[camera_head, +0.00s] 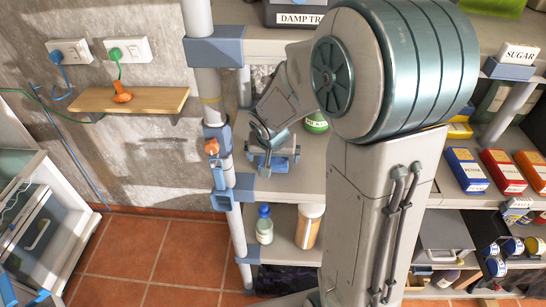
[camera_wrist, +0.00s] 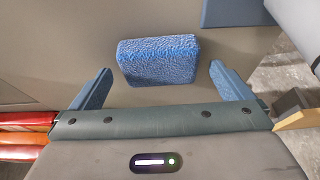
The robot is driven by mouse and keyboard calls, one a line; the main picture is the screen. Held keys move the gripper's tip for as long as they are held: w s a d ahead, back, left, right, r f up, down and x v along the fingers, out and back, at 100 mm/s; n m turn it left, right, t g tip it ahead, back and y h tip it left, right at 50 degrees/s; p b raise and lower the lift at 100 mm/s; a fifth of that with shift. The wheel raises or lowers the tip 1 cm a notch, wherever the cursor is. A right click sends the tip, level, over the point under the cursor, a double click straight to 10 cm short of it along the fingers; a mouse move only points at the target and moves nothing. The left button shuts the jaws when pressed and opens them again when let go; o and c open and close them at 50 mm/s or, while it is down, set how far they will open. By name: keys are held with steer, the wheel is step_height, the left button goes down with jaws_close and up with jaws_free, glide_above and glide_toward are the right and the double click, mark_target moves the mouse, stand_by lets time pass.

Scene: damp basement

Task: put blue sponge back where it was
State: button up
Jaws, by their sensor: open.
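The blue sponge (camera_wrist: 157,60) is a rough-textured block. In the wrist view it lies on a plain grey-beige surface, just ahead of and between my fingertips. My gripper (camera_wrist: 160,72) is open, with one blue finger on each side and a visible gap to the sponge on both. In the head view my gripper (camera_head: 272,160) is over the middle shelf board (camera_head: 308,185), close to the left shelf post.
A green bottle (camera_head: 316,122) stands on the middle board, right of my gripper. The shelf post (camera_head: 222,150) with blue clamps rises close on the left. A clear bottle (camera_head: 264,225) and a tan jar (camera_head: 309,226) stand below. A small wooden wall shelf (camera_head: 130,100) is left.

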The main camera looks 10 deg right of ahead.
steer(key=v, duration=0.9)
steer(key=s+d+r+n+g+y, duration=0.1)
steer(key=s+r+n, duration=0.1)
steer(key=s, duration=1.5)
steer(key=shift+d+n, duration=0.25)
steer(key=shift+n, duration=0.65)
steer(key=shift+r, duration=0.15)
